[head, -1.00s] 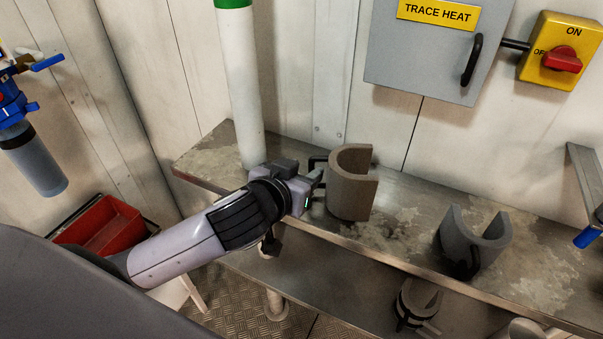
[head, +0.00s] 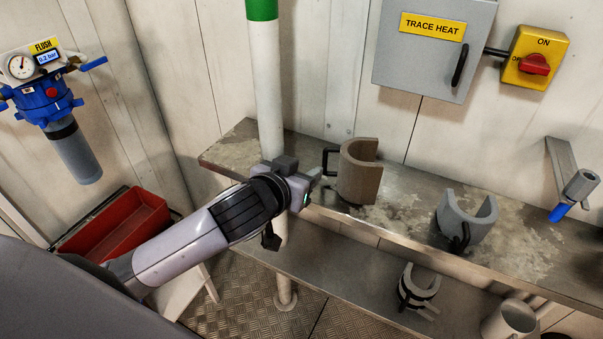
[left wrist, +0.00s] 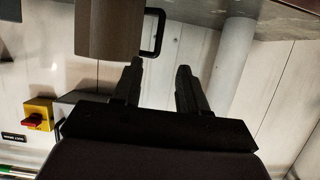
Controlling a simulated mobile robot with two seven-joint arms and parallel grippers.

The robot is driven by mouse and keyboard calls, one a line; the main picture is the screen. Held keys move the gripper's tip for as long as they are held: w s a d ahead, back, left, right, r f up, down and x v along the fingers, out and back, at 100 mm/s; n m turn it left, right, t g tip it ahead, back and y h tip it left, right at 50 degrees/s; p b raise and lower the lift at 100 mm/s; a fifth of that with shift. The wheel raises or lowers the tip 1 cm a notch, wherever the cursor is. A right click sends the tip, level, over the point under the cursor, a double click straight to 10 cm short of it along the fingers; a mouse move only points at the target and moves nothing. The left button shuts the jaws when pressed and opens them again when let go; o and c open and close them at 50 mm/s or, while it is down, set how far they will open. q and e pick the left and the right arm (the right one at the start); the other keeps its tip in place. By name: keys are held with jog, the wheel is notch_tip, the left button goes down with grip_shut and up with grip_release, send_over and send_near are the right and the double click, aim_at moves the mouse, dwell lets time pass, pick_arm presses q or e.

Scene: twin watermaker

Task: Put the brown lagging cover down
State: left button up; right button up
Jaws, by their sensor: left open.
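The brown lagging cover (head: 358,177) is a half-round shell standing upright on the metal shelf (head: 400,215). Its dark handle (head: 330,163) is on its left side. My left gripper (head: 317,180) is open and empty, just left of the cover and clear of the handle. In the left wrist view, the open fingers (left wrist: 160,85) point toward the cover (left wrist: 110,28) and its handle (left wrist: 153,32), with a gap between. My right gripper is in neither view.
A grey cover (head: 466,217) stands on the shelf to the right. A white pipe (head: 268,90) rises behind my gripper. A red bin (head: 120,225) is at left.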

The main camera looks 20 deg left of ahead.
pick_arm(q)
jog(key=s+f+m+g+h, duration=0.1)
jog(key=s+f+g, duration=0.2)
jog(key=s+f, duration=1.7)
notch_tip(320, 180, down, 4)
jog(key=shift+s+a+r+m, duration=0.1)
jog(key=shift+s+a+m, duration=0.15)
jog(key=shift+a+m, duration=0.05)
